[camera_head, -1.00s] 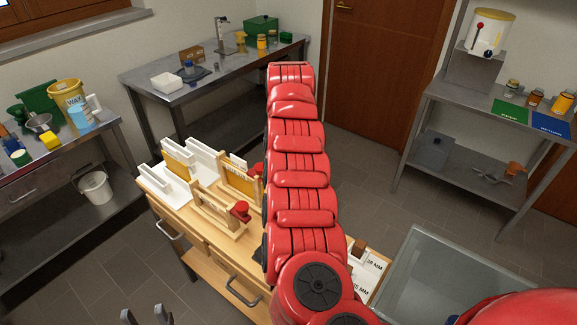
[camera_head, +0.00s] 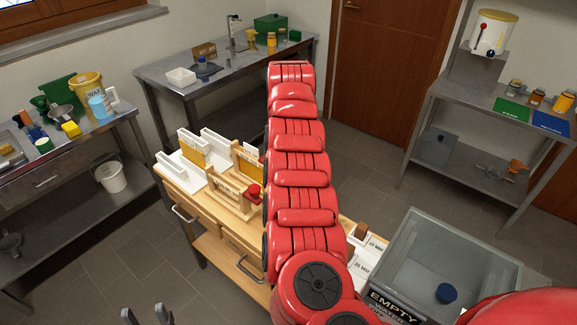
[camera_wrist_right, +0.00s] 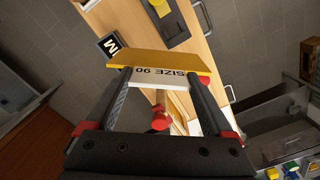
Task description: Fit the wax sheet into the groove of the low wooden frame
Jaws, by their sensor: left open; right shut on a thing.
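In the right wrist view my right gripper (camera_wrist_right: 162,82) is shut on a yellow wax sheet (camera_wrist_right: 150,62), which shows a white band marked "SIZE 90". In the head view my red right arm hides this gripper and its load. A low wooden frame (camera_head: 228,198) with a red knob stands on the wooden bench, left of my arm. Its groove is too small to make out. My left gripper (camera_head: 146,314) is open and empty at the bottom edge, well apart from the bench.
White holders (camera_head: 176,166) with yellow sheets stand on the bench (camera_head: 200,203) behind the frame. A grey tank (camera_head: 470,260) marked "EMPTY" is at the lower right. Steel tables stand at left, back and right (camera_head: 480,100). The floor at lower left is clear.

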